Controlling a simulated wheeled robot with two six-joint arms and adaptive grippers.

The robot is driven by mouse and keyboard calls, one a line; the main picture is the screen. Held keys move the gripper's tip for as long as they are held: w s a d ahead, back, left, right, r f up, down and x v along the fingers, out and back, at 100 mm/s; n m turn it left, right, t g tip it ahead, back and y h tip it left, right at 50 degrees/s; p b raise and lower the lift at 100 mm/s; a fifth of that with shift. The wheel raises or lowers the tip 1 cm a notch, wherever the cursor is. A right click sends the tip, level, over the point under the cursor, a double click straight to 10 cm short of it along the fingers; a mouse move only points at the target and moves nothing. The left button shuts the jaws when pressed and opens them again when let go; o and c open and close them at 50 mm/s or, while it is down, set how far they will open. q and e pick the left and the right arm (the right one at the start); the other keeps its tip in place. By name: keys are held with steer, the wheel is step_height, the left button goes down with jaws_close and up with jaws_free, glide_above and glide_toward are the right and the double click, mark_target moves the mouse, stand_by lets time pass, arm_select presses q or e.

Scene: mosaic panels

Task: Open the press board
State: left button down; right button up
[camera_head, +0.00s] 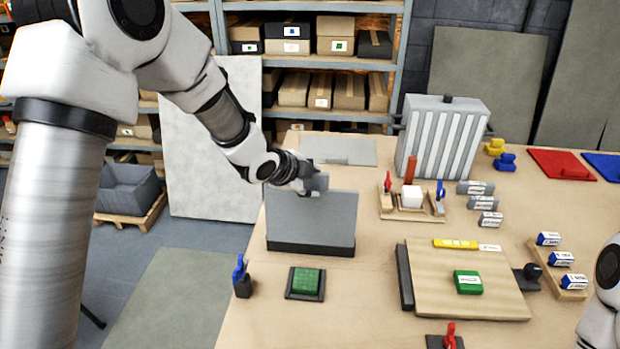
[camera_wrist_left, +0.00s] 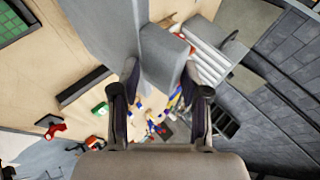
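A grey board (camera_head: 312,222) stands upright on the left part of the table, with a dark strip along its foot; I take it to be the press board. My left gripper (camera_head: 316,184) is at its top edge, at a small grey block there. In the left wrist view my left gripper (camera_wrist_left: 161,85) has its fingers on both sides of this grey block (camera_wrist_left: 165,58), seemingly touching it, with the large board face (camera_wrist_left: 100,28) beside it. My right gripper is out of sight; only part of my right arm shows at the right edge.
A green pad (camera_head: 305,281) and a blue-handled clamp (camera_head: 241,276) are in front of the board. A ribbed grey box (camera_head: 440,140) stands behind.

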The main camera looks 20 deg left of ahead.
arm_select(q)
steer(key=c, duration=1.1)
jaws_free()
steer(key=shift+s+f, duration=0.3)
steer(key=shift+f, duration=0.4)
steer(key=shift+w, duration=0.3)
steer(key=shift+r, duration=0.1)
steer(key=shift+s+r, duration=0.15)
steer(key=shift+r, duration=0.1)
steer(key=v, duration=1.1)
steer(key=shift+a+r, duration=0.1)
steer(key=shift+a, duration=0.05)
steer(key=shift+s, duration=0.1)
